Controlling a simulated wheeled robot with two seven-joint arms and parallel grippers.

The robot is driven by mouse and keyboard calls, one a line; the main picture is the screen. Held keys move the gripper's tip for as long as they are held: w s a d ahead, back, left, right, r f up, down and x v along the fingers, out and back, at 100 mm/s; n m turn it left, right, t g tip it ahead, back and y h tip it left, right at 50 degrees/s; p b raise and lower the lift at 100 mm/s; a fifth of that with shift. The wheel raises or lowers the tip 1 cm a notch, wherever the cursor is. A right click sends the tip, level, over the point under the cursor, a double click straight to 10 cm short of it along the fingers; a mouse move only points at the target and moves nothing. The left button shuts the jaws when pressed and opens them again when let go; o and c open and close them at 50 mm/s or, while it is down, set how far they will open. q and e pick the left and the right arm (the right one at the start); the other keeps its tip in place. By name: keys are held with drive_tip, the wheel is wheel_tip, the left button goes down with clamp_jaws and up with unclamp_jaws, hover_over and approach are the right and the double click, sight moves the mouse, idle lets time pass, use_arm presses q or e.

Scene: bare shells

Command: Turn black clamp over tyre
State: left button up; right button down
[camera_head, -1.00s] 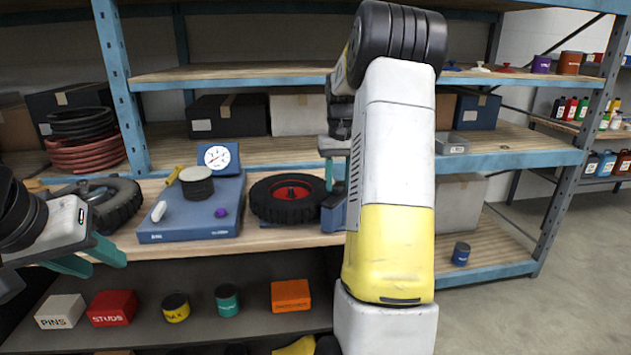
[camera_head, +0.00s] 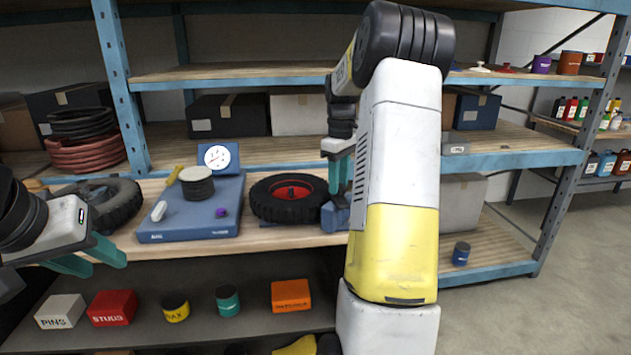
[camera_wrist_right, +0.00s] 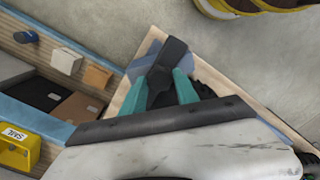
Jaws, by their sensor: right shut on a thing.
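A black tyre with a red hub (camera_head: 292,192) lies flat on the shelf board, left of my right gripper. My right gripper (camera_head: 341,180) is at the tyre's right edge, partly hidden by my own arm. In the right wrist view its teal fingers (camera_wrist_right: 161,90) are shut on the black clamp (camera_wrist_right: 172,56). The clamp stands over a blue base (camera_wrist_right: 150,53), also seen beside the tyre in the head view (camera_head: 333,217). Whether the clamp touches the tyre is hidden. My left gripper (camera_head: 106,262) is open and empty at the lower left, before the shelf edge.
A blue plate (camera_head: 180,226) with a dark round stack and a dial gauge (camera_head: 217,157) stands left of the tyre. Another tyre (camera_head: 116,205) lies further left. Small boxes and tins fill the lower shelf. A blue post (camera_head: 118,85) rises at left.

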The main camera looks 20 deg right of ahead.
drive_tip(key=n, duration=0.4)
drive_tip(key=shift+n, duration=0.3)
drive_tip(key=n, duration=0.4)
drive_tip(key=shift+d, duration=0.1)
idle(0.4)
drive_tip(key=c, duration=0.9)
unclamp_jaws()
drive_tip(key=shift+c, duration=0.2)
drive_tip(key=shift+r, duration=3.95)
